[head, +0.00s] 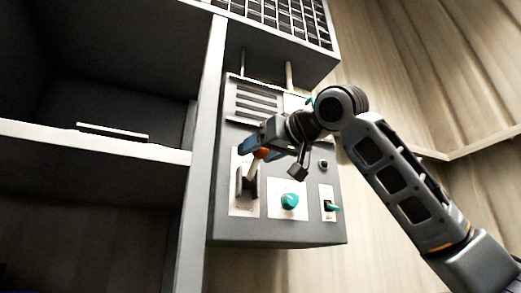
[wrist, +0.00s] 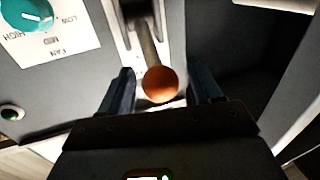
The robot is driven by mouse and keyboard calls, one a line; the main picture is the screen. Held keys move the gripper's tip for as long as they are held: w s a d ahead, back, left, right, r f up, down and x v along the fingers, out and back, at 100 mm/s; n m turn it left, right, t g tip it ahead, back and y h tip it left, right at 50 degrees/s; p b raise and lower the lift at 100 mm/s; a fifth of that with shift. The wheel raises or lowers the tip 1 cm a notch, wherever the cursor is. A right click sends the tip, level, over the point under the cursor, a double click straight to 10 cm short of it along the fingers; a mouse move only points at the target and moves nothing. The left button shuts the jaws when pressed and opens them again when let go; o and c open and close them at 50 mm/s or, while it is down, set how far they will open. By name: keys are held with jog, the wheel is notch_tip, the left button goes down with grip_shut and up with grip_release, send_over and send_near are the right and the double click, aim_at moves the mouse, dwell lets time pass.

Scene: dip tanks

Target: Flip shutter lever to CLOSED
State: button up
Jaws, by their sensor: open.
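The shutter lever is a pale metal stem with an orange ball (head: 261,153) on a light plate (head: 238,207) at the left of the grey control box. The ball is at the upper end of the stem in the head view. My gripper (head: 256,147) is at the ball, partly covering the plate's upper part. In the wrist view the ball (wrist: 161,84) lies between the two dark fingers of my gripper (wrist: 161,90), with a visible gap on each side. The fingers are open. No CLOSED marking can be read.
Right of the lever are a teal fan knob (head: 289,201), a small green-handled switch (head: 331,208) and a green button (head: 323,164). The fan knob (wrist: 27,14) also shows in the wrist view. A grey post (head: 203,150) and shelf (head: 100,140) stand close on the left.

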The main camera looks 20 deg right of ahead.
grip_shut()
dwell(0.4)
jog(key=shift+f, duration=0.15)
jog(key=f+b, duration=0.1)
jog(key=b, duration=0.1)
jog(key=f+t+b, duration=0.1)
jog(key=b, duration=0.1)
jog(key=shift+s+n, duration=0.3)
jog(key=shift+s, duration=0.05)
notch_tip(320, 180, down, 8)
jog(key=w+n+t+y+b, duration=0.1)
jog(key=n+t+y+b, duration=0.2)
jog(key=t+y+b, duration=0.2)
jog(key=shift+f+n+t+b, duration=0.35)
jog(key=shift+t+b, duration=0.35)
jog(key=shift+b, duration=1.2)
jog(key=shift+r, duration=0.1)
jog(key=shift+w, duration=0.1)
